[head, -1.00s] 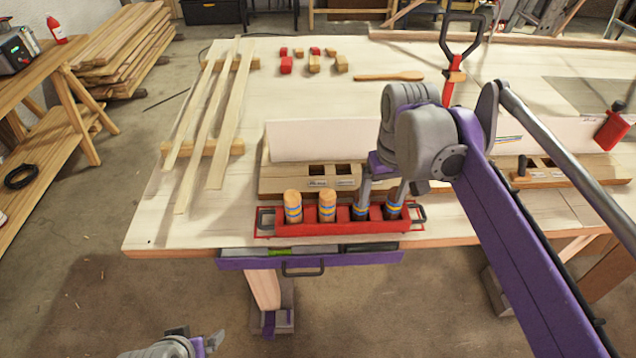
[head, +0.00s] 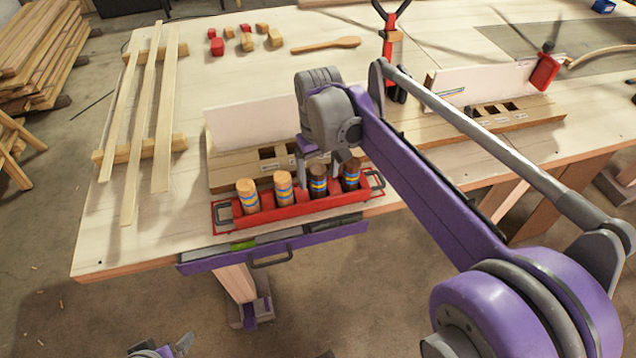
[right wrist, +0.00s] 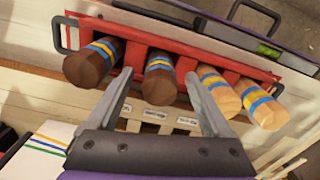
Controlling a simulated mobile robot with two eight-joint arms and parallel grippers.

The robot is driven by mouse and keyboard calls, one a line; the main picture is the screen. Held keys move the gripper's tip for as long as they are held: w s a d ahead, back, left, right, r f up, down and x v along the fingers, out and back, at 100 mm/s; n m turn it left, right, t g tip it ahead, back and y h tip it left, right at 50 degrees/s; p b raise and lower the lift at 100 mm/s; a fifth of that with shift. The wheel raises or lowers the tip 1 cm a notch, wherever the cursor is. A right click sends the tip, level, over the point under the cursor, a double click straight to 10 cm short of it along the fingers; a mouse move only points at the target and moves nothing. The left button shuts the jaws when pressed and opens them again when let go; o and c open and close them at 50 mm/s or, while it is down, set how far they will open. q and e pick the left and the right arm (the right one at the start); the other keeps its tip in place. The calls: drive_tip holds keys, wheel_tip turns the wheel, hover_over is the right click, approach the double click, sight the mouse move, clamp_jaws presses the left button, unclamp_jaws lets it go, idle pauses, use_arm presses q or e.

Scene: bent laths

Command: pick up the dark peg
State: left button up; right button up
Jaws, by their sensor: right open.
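Two dark brown pegs with blue and yellow bands stand in the right half of a red tray (head: 268,216) in the head view: an inner one (head: 318,182) and an outer one (head: 351,175). My right gripper (head: 326,163) is open and empty, just behind and above the inner dark peg. In the right wrist view the inner dark peg (right wrist: 158,76) shows between the spread fingers, beyond their tips; the outer one (right wrist: 90,64) is left of them. Contact cannot be told. My left gripper (head: 176,346) is partly cut off at the bottom edge.
Two light pegs (head: 247,196) stand in the tray's left half. A wooden block with square holes (head: 240,172) and a white upright board (head: 250,128) are behind it. Long laths (head: 162,130) lie at the left. Small blocks (head: 246,40) and a wooden spoon (head: 325,45) lie farther back.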

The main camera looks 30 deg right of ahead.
drive_tip(key=shift+f, duration=0.75)
clamp_jaws()
